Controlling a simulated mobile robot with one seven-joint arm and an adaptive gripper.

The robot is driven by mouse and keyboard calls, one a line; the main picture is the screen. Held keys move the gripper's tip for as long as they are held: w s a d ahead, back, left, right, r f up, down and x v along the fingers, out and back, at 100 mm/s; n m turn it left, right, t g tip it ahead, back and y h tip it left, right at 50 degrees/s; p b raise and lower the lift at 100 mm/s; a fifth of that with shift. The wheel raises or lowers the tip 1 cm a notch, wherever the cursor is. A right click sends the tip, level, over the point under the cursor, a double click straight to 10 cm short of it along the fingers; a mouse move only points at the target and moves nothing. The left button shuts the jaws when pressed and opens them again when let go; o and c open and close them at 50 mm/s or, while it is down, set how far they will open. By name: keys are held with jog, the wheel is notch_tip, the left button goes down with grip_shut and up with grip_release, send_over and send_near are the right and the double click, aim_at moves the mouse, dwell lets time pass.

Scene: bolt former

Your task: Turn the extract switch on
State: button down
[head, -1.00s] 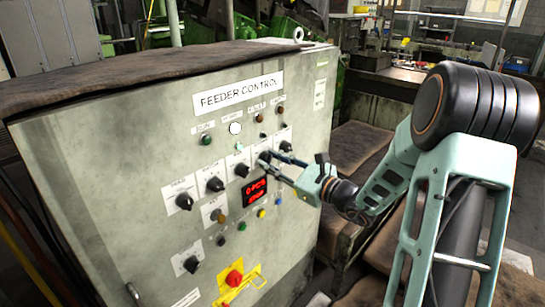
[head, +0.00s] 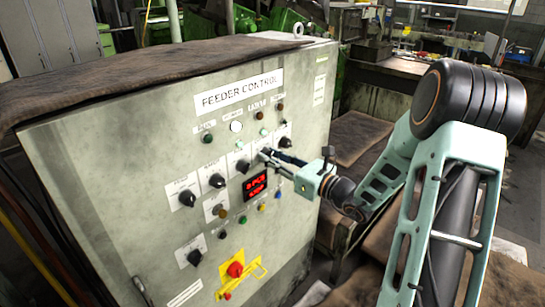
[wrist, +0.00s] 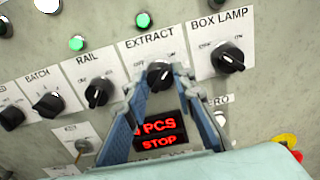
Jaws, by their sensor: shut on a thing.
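The extract switch (wrist: 159,76) is a black rotary knob under the EXTRACT label in the wrist view. My gripper (wrist: 160,82) has one finger on each side of it and is shut on it. The fingers partly cover the knob, so I cannot tell its exact setting. In the head view my gripper (head: 268,157) reaches the panel from the right and hides the extract switch. A green light (wrist: 143,20) shows above the EXTRACT label.
The box lamp knob (wrist: 228,57) is close on the right, the rail knob (wrist: 98,92) on the left. A red display (wrist: 160,132) reading PCS STOP lies below. A red knob on a yellow plate (head: 235,270) sits low on the feeder control cabinet (head: 120,130).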

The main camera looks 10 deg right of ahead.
jog(key=c, duration=1.6)
grip_release()
jog(key=v, duration=1.2)
jog(key=shift+a, duration=0.1)
